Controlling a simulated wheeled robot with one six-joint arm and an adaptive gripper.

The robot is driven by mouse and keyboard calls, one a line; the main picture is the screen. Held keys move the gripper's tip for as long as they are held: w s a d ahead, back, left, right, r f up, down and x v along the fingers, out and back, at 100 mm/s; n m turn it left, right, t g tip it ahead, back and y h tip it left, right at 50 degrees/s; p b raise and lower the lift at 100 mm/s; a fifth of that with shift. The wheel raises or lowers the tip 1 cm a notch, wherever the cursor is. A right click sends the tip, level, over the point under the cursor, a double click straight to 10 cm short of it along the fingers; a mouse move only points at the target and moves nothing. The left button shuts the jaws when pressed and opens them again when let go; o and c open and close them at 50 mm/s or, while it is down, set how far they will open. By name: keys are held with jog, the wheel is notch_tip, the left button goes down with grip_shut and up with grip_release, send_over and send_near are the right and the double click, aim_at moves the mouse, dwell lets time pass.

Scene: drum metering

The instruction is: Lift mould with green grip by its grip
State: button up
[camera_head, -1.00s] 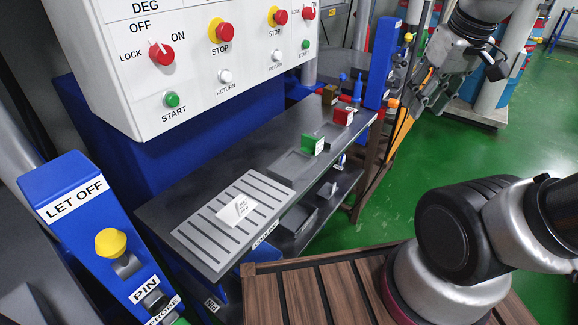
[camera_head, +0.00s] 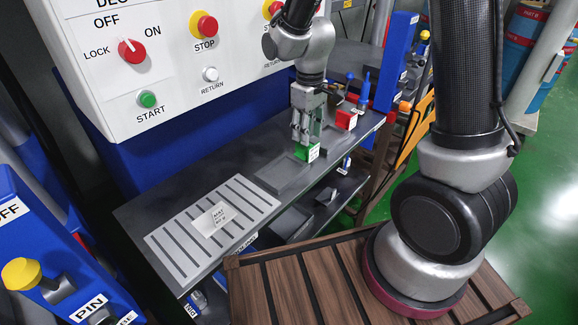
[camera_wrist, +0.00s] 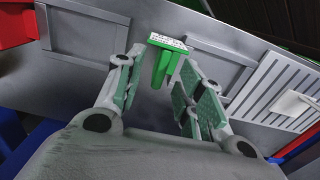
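The mould's green grip (camera_head: 307,153) with a white label stands on the grey shelf, beside a shallow grey recessed frame (camera_head: 280,174). My gripper (camera_head: 304,141) points down at it from above. In the wrist view the green grip (camera_wrist: 163,62) lies between the two fingers of my gripper (camera_wrist: 157,74). The fingers are open, with a visible gap to the grip on the left side; contact on the right cannot be told. The fingers partly hide the grip in the head view.
A red block (camera_head: 346,118) stands behind the green grip on the shelf. A slotted grey plate (camera_head: 171,248) with a white label card (camera_head: 212,219) lies at the front. The control panel (camera_head: 170,50) overhangs the shelf's back side.

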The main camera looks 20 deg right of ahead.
aim_at(289, 161)
jog(key=f, duration=0.4)
jog(key=shift+w+a+f, duration=0.1)
jog(key=shift+a+f, duration=0.15)
jog(key=shift+f, duration=0.05)
grip_shut()
